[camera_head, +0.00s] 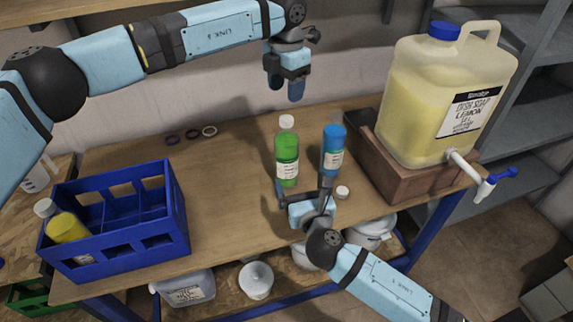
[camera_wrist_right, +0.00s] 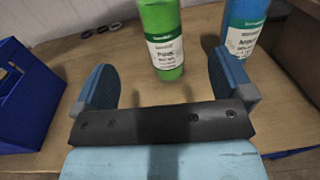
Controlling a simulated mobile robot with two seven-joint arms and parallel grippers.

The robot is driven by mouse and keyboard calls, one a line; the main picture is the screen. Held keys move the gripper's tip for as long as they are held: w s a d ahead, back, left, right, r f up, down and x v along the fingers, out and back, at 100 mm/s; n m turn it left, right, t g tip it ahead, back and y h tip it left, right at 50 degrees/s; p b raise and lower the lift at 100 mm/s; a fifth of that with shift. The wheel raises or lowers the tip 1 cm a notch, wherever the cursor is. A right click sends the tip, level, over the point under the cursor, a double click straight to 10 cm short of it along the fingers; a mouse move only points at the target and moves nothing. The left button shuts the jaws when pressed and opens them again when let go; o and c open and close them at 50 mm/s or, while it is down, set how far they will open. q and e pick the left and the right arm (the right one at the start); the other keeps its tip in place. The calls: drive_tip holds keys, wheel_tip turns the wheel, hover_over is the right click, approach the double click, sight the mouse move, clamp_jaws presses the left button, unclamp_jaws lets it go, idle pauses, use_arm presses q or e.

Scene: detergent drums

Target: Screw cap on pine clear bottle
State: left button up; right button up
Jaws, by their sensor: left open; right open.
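The green bottle (camera_head: 287,160), whose label reads Pine in the wrist view (camera_wrist_right: 163,40), stands upright on the table. A white piece tops it in the head view; I cannot tell whether this is a cap or a bare neck. A small white cap (camera_head: 342,192) lies on the table right of my right gripper. My right gripper (camera_head: 303,196) is open and empty, low in front of the bottle, which appears between its spread fingers (camera_wrist_right: 164,85) but beyond them. My left gripper (camera_head: 285,88) is open and empty, pointing down above and behind the bottle.
A blue bottle (camera_head: 333,150) stands close right of the green one. A large lemon soap jug (camera_head: 420,110) with a tap sits on a wooden block (camera_head: 400,178) at right. A blue crate (camera_head: 165,225) holds a yellow bottle (camera_head: 68,227). Several rings (camera_head: 192,134) lie at the back.

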sight(286, 147)
drive_tip(key=x, duration=1.3)
drive_tip(key=shift+w+a, duration=0.1)
drive_tip(key=shift+w, duration=0.3)
drive_tip(key=shift+c, duration=0.2)
drive_tip(key=c, duration=1.8)
use_arm(q)
drive_tip(key=n, duration=0.3)
use_arm(e)
drive_tip(key=shift+o, duration=0.2)
use_arm(q)
drive_tip(key=n, duration=2.4)
